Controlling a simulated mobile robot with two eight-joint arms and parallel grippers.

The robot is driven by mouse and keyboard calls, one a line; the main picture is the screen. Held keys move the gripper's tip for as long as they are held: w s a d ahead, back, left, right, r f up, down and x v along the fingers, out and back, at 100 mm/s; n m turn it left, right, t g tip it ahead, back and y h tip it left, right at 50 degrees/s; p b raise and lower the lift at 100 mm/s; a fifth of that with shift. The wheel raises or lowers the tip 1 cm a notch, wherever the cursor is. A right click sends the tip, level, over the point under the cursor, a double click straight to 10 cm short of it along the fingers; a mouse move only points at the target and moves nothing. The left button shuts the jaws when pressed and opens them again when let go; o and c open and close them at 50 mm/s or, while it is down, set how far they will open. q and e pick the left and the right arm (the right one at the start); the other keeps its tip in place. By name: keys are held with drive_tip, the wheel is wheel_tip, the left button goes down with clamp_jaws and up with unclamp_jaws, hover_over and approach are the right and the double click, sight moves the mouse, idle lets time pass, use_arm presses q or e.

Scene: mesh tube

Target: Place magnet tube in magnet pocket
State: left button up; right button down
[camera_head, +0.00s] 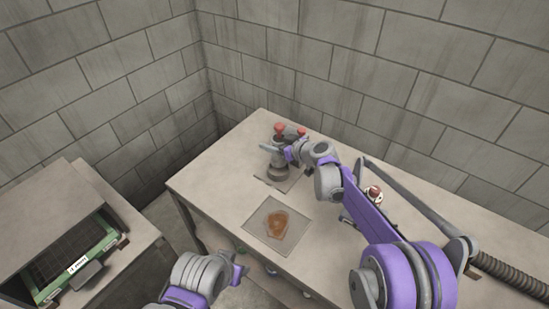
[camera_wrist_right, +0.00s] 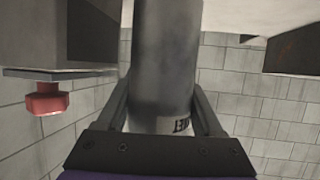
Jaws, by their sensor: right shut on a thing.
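The magnet tube (camera_wrist_right: 163,60) is a grey cylinder with a white band of partly readable dark lettering. It fills the middle of the right wrist view, between the two fingers of my right gripper (camera_wrist_right: 162,105), which is shut on it. In the head view my right gripper (camera_head: 291,151) is at a grey apparatus (camera_head: 277,173) with red knobs at the far end of the table. The tube is hard to make out there, and I cannot tell the magnet pocket apart from the apparatus. My left gripper (camera_head: 239,271) is low at the table's front side; its jaw state is unclear.
A flat square plate (camera_head: 262,232) with an orange-brown patch lies on the table (camera_head: 215,185). A small red-and-white item (camera_head: 373,193) stands behind my right arm. A cabinet (camera_head: 60,215) with a green-framed tray is at left. A red knob (camera_wrist_right: 46,103) is beside the tube.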

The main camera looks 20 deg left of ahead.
drive_tip(key=shift+f, duration=2.5)
drive_tip(key=shift+f, duration=0.1)
drive_tip(key=shift+c, duration=0.2)
unclamp_jaws()
drive_tip(key=shift+r, duration=0.2)
drive_tip(key=v, duration=1.2)
drive_tip(key=shift+f+b, duration=0.15)
drive_tip(key=shift+b, duration=0.15)
drive_tip(key=shift+d, duration=0.1)
